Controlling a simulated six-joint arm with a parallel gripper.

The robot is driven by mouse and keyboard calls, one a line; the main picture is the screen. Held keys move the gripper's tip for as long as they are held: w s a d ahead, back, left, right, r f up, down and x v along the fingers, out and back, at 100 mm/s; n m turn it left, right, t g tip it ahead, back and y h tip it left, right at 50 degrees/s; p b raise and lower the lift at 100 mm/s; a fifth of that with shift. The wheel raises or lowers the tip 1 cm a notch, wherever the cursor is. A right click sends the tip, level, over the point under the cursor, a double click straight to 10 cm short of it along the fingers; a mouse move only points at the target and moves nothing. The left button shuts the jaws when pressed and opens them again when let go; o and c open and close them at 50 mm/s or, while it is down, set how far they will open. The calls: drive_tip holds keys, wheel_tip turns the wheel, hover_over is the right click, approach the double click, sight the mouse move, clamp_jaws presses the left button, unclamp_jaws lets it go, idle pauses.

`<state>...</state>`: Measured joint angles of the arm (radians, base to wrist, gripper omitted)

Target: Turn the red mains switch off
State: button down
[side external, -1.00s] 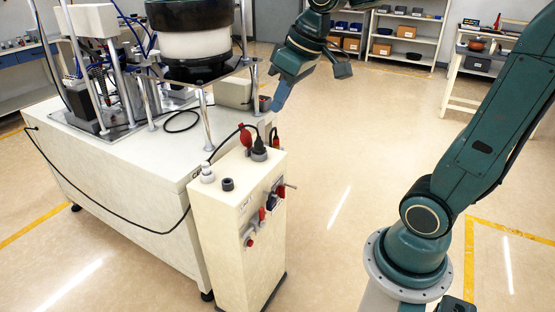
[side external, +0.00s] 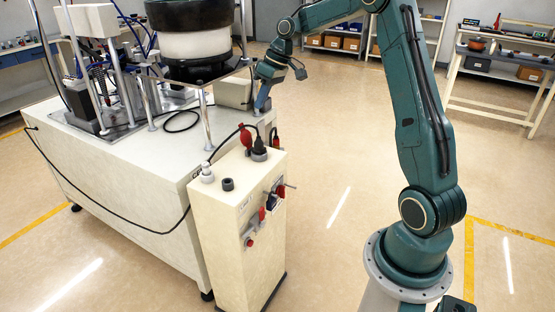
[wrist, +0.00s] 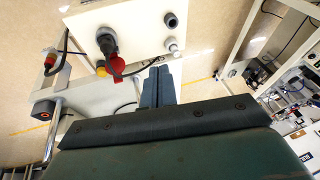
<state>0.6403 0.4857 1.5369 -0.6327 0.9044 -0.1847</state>
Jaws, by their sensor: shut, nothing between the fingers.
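The white cabinet (side external: 225,225) stands in front of the machine bench. On its right-hand face are a red handle (side external: 262,213) and, lower, a red knob (side external: 250,242), seen at a steep angle. I cannot tell which red part is the mains switch, nor its position. My gripper (side external: 260,106) is shut and empty, pointing down over the bench's right corner, behind the cabinet. In the wrist view its fingers (wrist: 158,76) are together beside the cabinet top, touching nothing I can make out. The cabinet's switch face is not visible in that view.
In the wrist view, a dark box with a red round face (wrist: 43,115) is at left. Open floor (side external: 340,220) lies right of the cabinet.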

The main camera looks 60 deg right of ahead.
hover_over(281, 192)
drive_tip(key=w+a, duration=0.2)
drive_tip(key=w, duration=0.1)
wheel_tip(281, 192, down, 6)
drive_tip(key=s+d+f+y, duration=0.1)
drive_tip(key=d+f+y, duration=0.1)
drive_tip(key=d+f, duration=0.45)
drive_tip(key=s+d+f, duration=0.3)
drive_tip(key=d+f, duration=0.1)
drive_tip(key=f, duration=0.4)
drive_tip(key=s+d+f+t+y, duration=0.1)
drive_tip(key=s+d+f, duration=0.3)
drive_tip(key=f, duration=0.4)
drive_tip(key=shift+s+f, duration=0.15)
drive_tip(key=shift+s, duration=0.1)
drive_tip(key=shift+f, duration=0.1)
drive_tip(key=w+a+f, duration=0.3)
drive_tip(key=a+f, duration=0.4)
drive_tip(key=a, duration=0.1)
drive_tip(key=shift+w+a+f, duration=0.35)
drive_tip(key=shift+w, duration=0.05)
